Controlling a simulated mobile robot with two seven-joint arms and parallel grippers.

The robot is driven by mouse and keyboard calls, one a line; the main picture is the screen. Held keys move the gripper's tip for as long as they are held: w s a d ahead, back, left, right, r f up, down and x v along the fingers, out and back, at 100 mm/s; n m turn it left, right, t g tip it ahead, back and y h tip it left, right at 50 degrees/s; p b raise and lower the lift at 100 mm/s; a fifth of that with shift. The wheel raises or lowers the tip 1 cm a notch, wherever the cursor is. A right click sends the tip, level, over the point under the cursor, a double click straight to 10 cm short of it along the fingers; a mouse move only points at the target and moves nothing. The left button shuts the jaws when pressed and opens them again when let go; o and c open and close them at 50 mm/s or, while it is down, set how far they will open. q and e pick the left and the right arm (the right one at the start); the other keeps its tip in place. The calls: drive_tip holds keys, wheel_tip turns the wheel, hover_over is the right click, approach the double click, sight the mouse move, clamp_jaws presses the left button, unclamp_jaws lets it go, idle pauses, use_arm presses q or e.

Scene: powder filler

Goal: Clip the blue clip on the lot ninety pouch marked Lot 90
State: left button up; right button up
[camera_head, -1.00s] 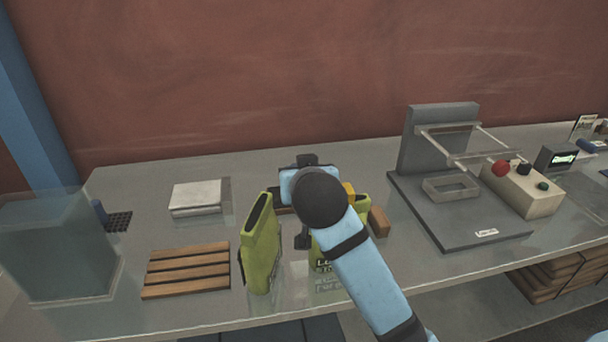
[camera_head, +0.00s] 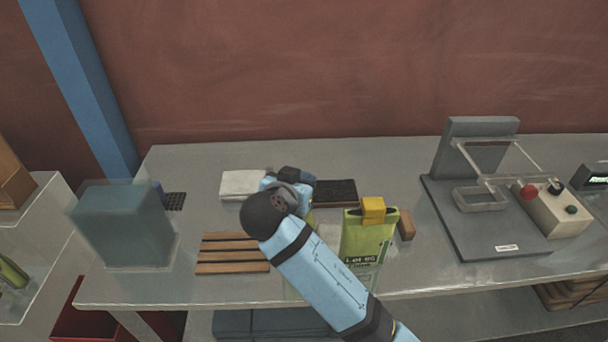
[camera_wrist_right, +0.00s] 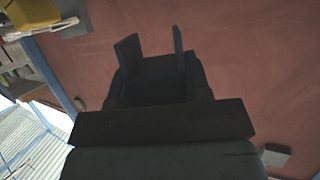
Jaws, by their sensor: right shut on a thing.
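A yellow-green pouch (camera_head: 366,240) stands upright on the bench in the head view, with a yellow clip (camera_head: 373,208) on its top edge. My right gripper (camera_head: 298,175) is above and behind that hidden pouch, left of the yellow clip. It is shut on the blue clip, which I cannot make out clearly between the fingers. In the right wrist view the fingers (camera_wrist_right: 152,45) show dark and apart. My left gripper is out of view.
A slatted wooden rack (camera_head: 233,254) lies left of the pouches. A white block (camera_head: 242,184) and a dark tray (camera_head: 336,192) lie behind. A wooden block (camera_head: 406,225) is beside the clipped pouch. A grey press (camera_head: 480,225) stands right, a translucent box (camera_head: 122,225) left.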

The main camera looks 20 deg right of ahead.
drive_tip(key=shift+f, duration=0.2)
idle(0.3)
drive_tip(key=shift+f+b, duration=0.7)
drive_tip(key=shift+f, duration=0.1)
drive_tip(key=shift+f+b, duration=1.55)
drive_tip(key=shift+f, duration=0.85)
drive_tip(key=shift+f+b, duration=0.65)
drive_tip(key=shift+f, duration=0.15)
drive_tip(key=o, duration=1)
